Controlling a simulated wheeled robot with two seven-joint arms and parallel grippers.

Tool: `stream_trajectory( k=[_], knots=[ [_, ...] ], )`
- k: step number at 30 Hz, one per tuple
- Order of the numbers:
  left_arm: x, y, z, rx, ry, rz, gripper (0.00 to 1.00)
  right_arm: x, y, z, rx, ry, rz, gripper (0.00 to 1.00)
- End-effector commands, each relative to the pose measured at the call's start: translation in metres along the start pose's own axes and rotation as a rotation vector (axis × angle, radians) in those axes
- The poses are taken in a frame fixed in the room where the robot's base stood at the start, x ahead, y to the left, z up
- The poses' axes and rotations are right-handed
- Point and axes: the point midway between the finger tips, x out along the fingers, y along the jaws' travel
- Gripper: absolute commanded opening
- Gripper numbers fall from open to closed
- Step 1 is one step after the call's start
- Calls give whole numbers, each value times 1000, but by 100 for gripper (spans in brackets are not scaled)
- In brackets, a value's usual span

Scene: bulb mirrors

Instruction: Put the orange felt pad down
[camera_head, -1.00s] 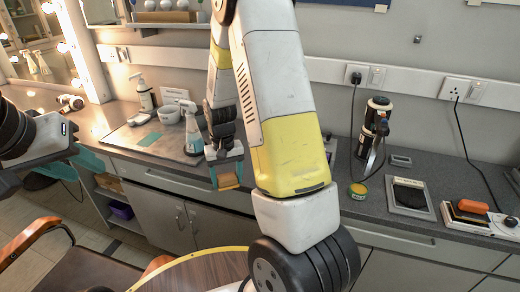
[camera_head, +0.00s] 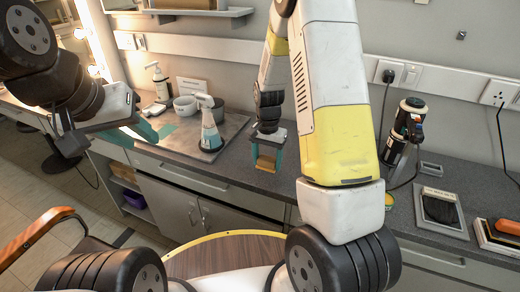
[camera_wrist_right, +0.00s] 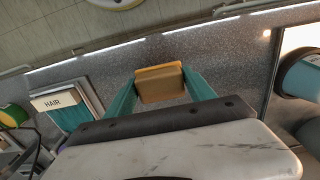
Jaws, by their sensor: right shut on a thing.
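The orange felt pad (camera_head: 266,160) is a small block with a bright orange face, held between the teal fingers of my right gripper (camera_head: 266,155). It hangs over or just above the grey counter (camera_head: 245,172), near its front edge. In the right wrist view the pad (camera_wrist_right: 160,82) sits between both fingers with counter around it; I cannot tell whether it touches the surface. My left gripper (camera_head: 132,133) is at the left, in front of the counter, with teal fingers apart and nothing seen between them.
A white bowl (camera_head: 185,105) is behind. To the right are a dark canister (camera_head: 402,135) and a framed dark pad (camera_head: 440,210). Counter beside the pad is clear.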

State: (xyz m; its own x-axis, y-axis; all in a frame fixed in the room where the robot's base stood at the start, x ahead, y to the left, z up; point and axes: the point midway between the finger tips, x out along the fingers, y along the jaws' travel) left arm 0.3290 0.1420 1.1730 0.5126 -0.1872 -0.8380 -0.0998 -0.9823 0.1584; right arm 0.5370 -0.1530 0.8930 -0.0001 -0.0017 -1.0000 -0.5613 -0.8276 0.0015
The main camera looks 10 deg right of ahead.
Motion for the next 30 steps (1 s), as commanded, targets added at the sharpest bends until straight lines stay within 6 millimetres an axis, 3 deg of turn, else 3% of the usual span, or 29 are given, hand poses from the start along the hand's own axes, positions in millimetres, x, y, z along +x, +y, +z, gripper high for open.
stream_trajectory(
  k=[3, 10, 17, 28, 29, 30],
  knots=[
    [0, 0, 0, 0, 0, 0, 36, 2, -6, -18, -1, 0, 0, 25],
    [0, 0, 0, 0, 0, 0, 36, 3, -10, -34, -1, 0, -1, 25],
    [0, 0, 0, 0, 0, 0, 36, 37, -10, -33, -2, -2, 1, 25],
    [0, 0, 0, 0, 0, 0, 36, 42, -10, -32, -2, -1, 0, 25],
    [0, 0, 0, 0, 0, 0, 36, 42, -10, -32, -2, -1, 0, 65],
    [0, 0, 0, 0, 0, 0, 36, 41, -10, -33, -2, 0, -1, 73]
  ],
)
